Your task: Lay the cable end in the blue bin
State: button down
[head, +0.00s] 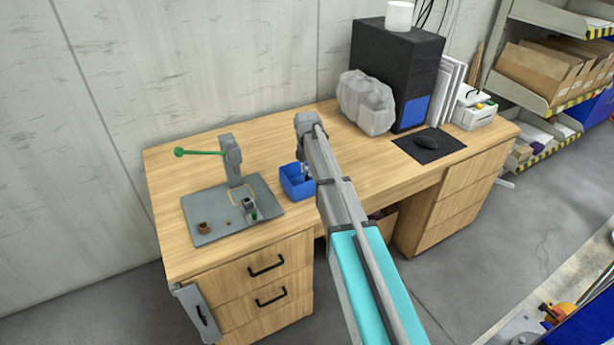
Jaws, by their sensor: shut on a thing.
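The blue bin (291,186) is a small open box on the wooden desk, just right of a grey base plate. My gripper (306,171) points down at the bin's back right side, at or just above its rim. It is small and partly hidden by my arm. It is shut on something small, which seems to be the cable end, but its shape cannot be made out. Whether the held thing touches the bin cannot be told. A thin yellow line (231,194) curves on the grey plate; I cannot tell whether it is the cable.
The grey plate (205,229) carries an upright post with a green lever (200,152) and small parts. A grey lumpy block (367,102), black computer tower (394,60) and mouse (427,142) stand to the right.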

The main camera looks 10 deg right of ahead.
aim_at(307, 168)
jog(key=shift+f, duration=0.45)
jog(key=shift+f+b, duration=0.2)
jog(key=shift+b, duration=0.15)
jog(key=c, duration=0.5)
grip_release()
jog(key=shift+r, duration=0.1)
jog(key=shift+c, duration=0.2)
jog(key=shift+r+p, duration=0.2)
jog(key=shift+p, duration=0.1)
notch_tip(307, 168, up, 12)
jog(key=p, duration=1.1)
jog(key=shift+p, duration=0.4)
